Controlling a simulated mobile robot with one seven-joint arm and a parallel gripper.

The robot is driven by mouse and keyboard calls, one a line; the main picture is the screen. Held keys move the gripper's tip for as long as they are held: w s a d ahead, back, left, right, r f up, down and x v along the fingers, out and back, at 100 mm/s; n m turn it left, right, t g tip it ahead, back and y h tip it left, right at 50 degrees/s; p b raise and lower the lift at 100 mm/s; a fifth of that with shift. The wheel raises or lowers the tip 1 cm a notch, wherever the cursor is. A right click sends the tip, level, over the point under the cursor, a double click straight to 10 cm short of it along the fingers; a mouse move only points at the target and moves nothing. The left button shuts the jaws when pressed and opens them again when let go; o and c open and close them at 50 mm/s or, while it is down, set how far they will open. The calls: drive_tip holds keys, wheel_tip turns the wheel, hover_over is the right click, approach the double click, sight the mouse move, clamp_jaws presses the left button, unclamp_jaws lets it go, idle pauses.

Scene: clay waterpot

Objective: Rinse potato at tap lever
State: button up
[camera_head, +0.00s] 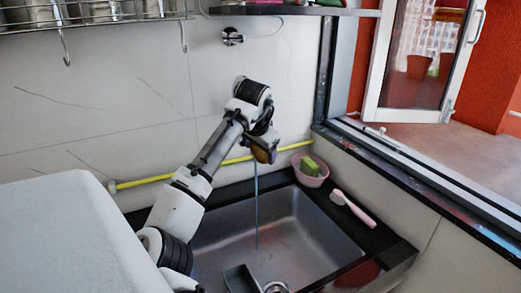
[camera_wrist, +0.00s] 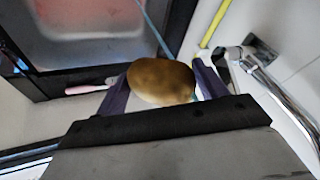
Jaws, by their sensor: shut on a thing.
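My gripper (camera_wrist: 161,80) is shut on a brown potato (camera_wrist: 158,84), with one purple finger on each side of it. In the head view the potato (camera_head: 264,153) is held up over the sink (camera_head: 320,232), near the back wall. A thin blue water stream (camera_head: 256,210) falls from near the potato into the sink. In the wrist view a chrome tap (camera_wrist: 255,68) stands close to the right finger. The stream passes right by the potato; I cannot tell whether it touches it. The tap and its lever are mostly hidden by my arm in the head view.
A pink bowl with a green sponge (camera_head: 310,168) and a pink-handled brush (camera_head: 352,208) sit on the dark rim right of the sink. A yellow pipe (camera_head: 145,181) runs along the wall. A rack (camera_head: 95,18) and shelf (camera_head: 295,10) hang above. An open window is at right.

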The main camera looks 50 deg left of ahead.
drive_tip(key=shift+w+d, duration=0.3)
drive_tip(key=shift+d, duration=0.05)
drive_tip(key=shift+s+a, duration=0.15)
drive_tip(key=shift+s+a+p, duration=0.25)
drive_tip(key=shift+a+p, duration=0.05)
drive_tip(key=shift+p, duration=0.1)
drive_tip(key=shift+w+d, duration=0.1)
drive_tip(key=shift+d, duration=0.05)
drive_tip(key=shift+w+d, duration=0.3)
idle(0.4)
drive_tip(key=shift+s+d+f+b, duration=0.1)
drive_tip(key=shift+s+d+b, duration=0.5)
drive_tip(key=shift+s+d, duration=0.35)
drive_tip(key=s+d+b, duration=0.1)
drive_tip(key=s, duration=0.1)
drive_tip(key=s+d, duration=0.2)
drive_tip(key=shift+d+b, duration=0.25)
drive_tip(key=shift+b, duration=0.1)
